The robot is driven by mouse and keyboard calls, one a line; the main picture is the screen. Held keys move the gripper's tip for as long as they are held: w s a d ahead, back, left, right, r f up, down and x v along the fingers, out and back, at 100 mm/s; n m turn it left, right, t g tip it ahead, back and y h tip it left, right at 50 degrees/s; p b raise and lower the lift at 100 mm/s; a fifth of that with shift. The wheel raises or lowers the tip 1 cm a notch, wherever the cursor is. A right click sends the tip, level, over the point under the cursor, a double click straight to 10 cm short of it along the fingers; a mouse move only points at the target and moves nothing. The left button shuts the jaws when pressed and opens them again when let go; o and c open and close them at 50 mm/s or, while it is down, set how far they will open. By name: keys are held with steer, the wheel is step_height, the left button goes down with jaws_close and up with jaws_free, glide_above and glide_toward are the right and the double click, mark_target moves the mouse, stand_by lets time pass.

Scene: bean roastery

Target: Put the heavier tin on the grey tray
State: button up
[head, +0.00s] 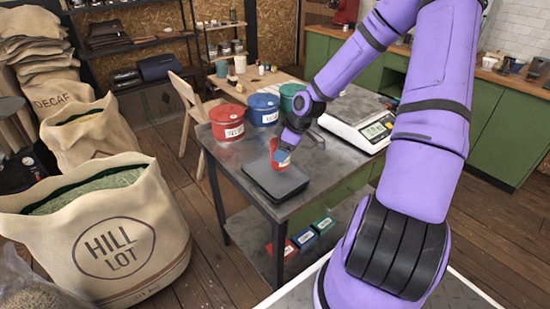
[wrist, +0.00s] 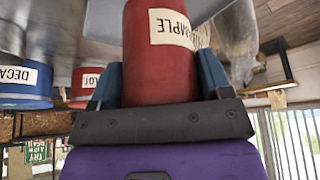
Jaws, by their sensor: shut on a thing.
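My gripper (head: 289,160) is shut on a small red tin (head: 274,146) with a cream label. In the wrist view the red tin (wrist: 160,75) stands between the two blue fingers, and part of its label reads "MPLE". The dark grey tray (head: 262,184) lies at the table's near left side. The held tin is over or at the tray's back edge; I cannot tell whether it touches. A white scale (head: 357,126) with a lit display stands at the right of the table. I cannot make out a second small tin; my arm hides part of the table.
Larger red (head: 227,123), blue (head: 263,110) and green (head: 290,97) canisters stand along the table's back left edge. Small coloured boxes (head: 304,238) lie on the lower shelf.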

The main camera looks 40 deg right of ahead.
steer(key=shift+w+a+f, duration=0.1)
steer(key=shift+w+a, duration=0.55)
steer(key=shift+a, duration=0.15)
steer(key=shift+f, duration=1.75)
steer(key=o, duration=1)
steer(key=shift+f, duration=0.1)
